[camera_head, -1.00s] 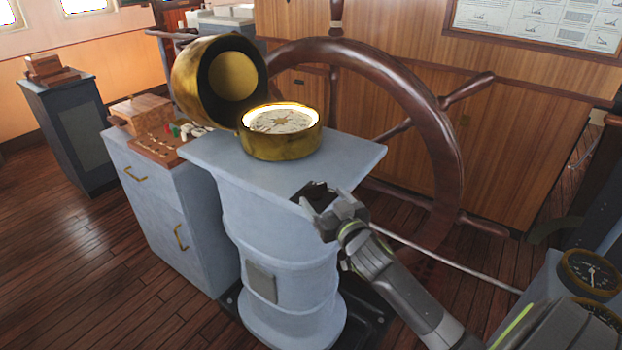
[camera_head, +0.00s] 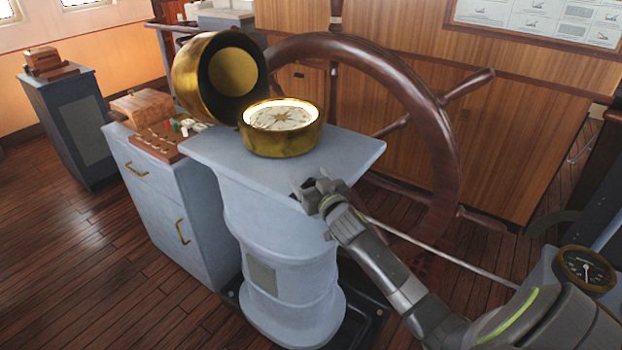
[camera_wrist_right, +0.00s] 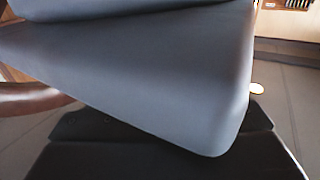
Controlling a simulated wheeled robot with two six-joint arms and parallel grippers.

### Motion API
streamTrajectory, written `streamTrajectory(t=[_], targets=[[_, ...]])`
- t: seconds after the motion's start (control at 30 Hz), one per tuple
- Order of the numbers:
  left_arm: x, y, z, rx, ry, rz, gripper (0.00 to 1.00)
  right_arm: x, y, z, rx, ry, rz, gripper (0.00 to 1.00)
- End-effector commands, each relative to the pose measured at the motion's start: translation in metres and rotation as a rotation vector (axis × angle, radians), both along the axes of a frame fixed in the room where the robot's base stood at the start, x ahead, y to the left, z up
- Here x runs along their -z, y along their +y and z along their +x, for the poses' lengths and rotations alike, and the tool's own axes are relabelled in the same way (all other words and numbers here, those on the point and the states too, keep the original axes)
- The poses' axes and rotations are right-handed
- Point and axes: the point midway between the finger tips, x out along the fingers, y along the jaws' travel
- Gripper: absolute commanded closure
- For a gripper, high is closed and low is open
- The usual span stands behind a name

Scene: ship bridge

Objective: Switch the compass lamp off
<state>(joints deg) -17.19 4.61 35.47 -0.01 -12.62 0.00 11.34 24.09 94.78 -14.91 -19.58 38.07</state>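The brass compass (camera_head: 281,141) stands on the grey pedestal top (camera_head: 345,152), its round lid (camera_head: 200,85) tilted open behind it at the left. Its dial carries a star pattern, and the inner rim looks bright. I cannot make out a lamp switch. My right gripper (camera_head: 304,187) is by the near right edge of the pedestal top, in front of and below the compass, apart from it. Its fingers look parted, with nothing seen between them. The right wrist view shows the pedestal top's underside and corner (camera_wrist_right: 190,85) close up; no fingers show there. My left gripper is out of view.
A wooden ship's wheel (camera_head: 440,130) stands right behind the pedestal. A grey cabinet (camera_head: 150,200) with a wooden box (camera_head: 143,104) and small items adjoins at the left. A brass gauge (camera_head: 585,270) is at the lower right. The floor at lower left is clear.

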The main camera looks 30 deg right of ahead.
Motion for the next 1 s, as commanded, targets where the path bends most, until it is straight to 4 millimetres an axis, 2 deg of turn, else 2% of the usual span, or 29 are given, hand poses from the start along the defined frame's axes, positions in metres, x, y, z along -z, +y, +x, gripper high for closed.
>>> streamTrajectory(t=[0.03, 0.3, 0.77, 1.0], targets=[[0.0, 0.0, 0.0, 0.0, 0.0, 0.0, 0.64, 0.0, 0.0, 0.0, 0.0, 0.0, 0.0, 0.32], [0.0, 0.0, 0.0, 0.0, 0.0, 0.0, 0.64, 0.0, 0.0, 0.0, 0.0, 0.0, 0.0, 0.66], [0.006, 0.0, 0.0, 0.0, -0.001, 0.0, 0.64, 0.001, 0.0, 0.0, -0.048, 0.001, -0.001, 0.66], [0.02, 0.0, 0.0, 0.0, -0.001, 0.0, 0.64, 0.004, 0.002, 0.0, -0.128, 0.0, -0.001, 0.66]])
